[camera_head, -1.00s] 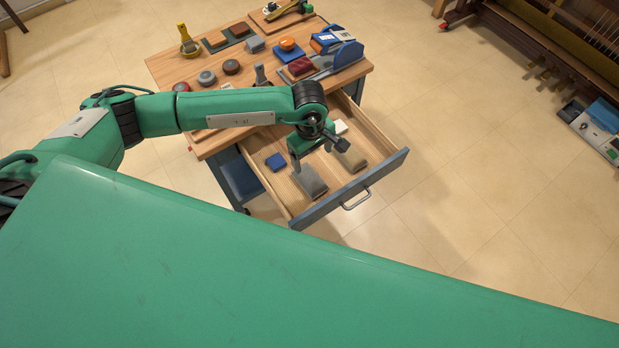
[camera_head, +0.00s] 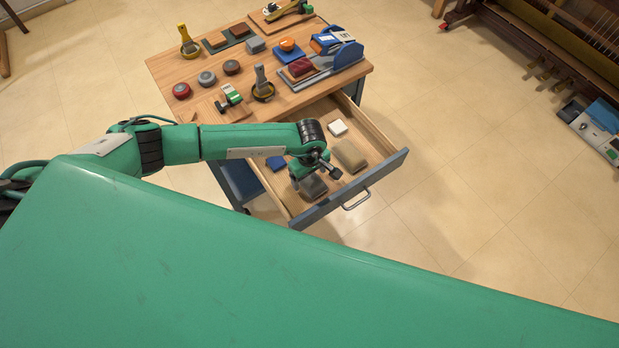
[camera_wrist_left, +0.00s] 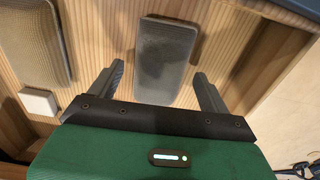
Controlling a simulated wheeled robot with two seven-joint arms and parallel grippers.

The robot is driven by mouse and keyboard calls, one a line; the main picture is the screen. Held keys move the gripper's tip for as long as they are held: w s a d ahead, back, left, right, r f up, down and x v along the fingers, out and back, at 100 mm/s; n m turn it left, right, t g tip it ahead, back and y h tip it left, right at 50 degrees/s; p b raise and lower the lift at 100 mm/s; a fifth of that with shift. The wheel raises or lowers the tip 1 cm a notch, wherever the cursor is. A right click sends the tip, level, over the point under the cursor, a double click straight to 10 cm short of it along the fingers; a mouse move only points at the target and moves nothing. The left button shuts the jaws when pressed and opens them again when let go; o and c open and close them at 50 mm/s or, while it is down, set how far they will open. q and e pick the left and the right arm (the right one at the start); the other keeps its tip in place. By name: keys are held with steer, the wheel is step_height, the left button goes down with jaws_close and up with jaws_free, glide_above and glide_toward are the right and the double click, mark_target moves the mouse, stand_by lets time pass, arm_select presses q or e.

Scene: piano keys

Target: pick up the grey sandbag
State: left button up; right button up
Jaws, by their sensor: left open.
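The grey sandbag (camera_head: 314,189) lies in the open drawer (camera_head: 372,182), partly covered by my gripper in the head view. In the left wrist view the grey sandbag (camera_wrist_left: 164,62) is a dark grey rounded slab lying flat on the wooden drawer bottom. My left gripper (camera_head: 310,176) is over the sandbag, open and empty. In the left wrist view its two fingers (camera_wrist_left: 160,74) stand apart, one to each side of the sandbag's near part. I cannot tell how far above it the fingertips are. My right gripper is not in view.
A tan sandbag (camera_head: 349,155), a white block (camera_head: 337,127) and a blue block (camera_head: 276,163) also lie in the drawer. The drawer's grey front and wooden sides stand around them. Several tools and pads cover the workbench top (camera_head: 204,133).

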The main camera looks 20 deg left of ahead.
arm_select(q)
steer(key=shift+f, duration=0.6)
steer(key=c, duration=1.3)
steer(key=shift+r, duration=0.1)
